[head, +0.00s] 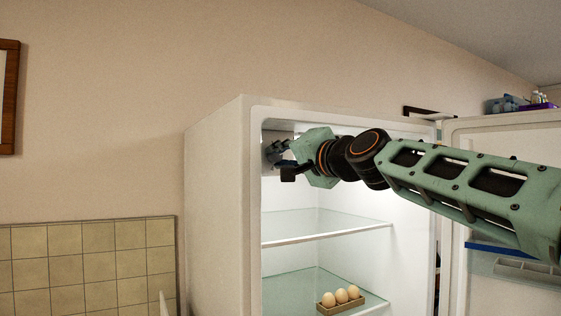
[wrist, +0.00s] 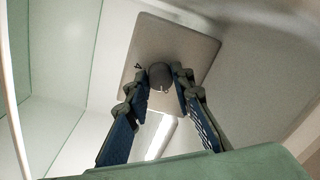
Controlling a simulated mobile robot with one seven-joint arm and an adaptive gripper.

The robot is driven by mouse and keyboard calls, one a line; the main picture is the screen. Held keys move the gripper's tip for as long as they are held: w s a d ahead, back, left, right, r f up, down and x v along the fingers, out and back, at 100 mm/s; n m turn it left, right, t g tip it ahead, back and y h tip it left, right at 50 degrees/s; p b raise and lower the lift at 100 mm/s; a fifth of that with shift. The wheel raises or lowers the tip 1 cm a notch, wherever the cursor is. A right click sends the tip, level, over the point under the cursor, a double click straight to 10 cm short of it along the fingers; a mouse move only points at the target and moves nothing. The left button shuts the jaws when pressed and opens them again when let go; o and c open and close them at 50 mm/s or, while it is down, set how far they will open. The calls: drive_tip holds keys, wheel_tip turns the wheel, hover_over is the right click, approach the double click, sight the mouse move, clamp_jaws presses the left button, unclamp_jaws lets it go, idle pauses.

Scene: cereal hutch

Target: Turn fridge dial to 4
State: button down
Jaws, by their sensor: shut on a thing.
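The fridge dial (wrist: 160,76) is a small dark round knob on a light square plate (wrist: 185,47) inside the fridge, seen in the wrist view. A pale mark shows on its lower edge, and a small dark mark lies on the plate to its left. My gripper (wrist: 160,83) is shut on the dial, one finger on each side. In the head view my gripper (head: 278,152) reaches into the upper left of the open fridge (head: 215,200); the dial is hidden there.
Glass shelves (head: 325,226) lie below my arm. Eggs in a small holder (head: 340,299) sit on the lower shelf. The open fridge door (head: 505,130) stands at the right, under part of my arm. Items (head: 515,103) sit high at the far right.

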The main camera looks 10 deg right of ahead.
drive_tip(key=m, duration=0.5)
drive_tip(key=shift+m, duration=0.4)
drive_tip(key=m+h, duration=0.1)
drive_tip(key=m, duration=0.4)
drive_tip(key=shift+r+m, duration=0.1)
drive_tip(key=shift+m, duration=0.3)
drive_tip(key=m+p, duration=0.5)
drive_tip(key=m, duration=0.6)
drive_tip(key=shift+r+p, duration=0.1)
drive_tip(key=shift+p, duration=0.25)
drive_tip(key=shift+m, duration=0.4)
drive_tip(key=c, duration=1.7)
unclamp_jaws()
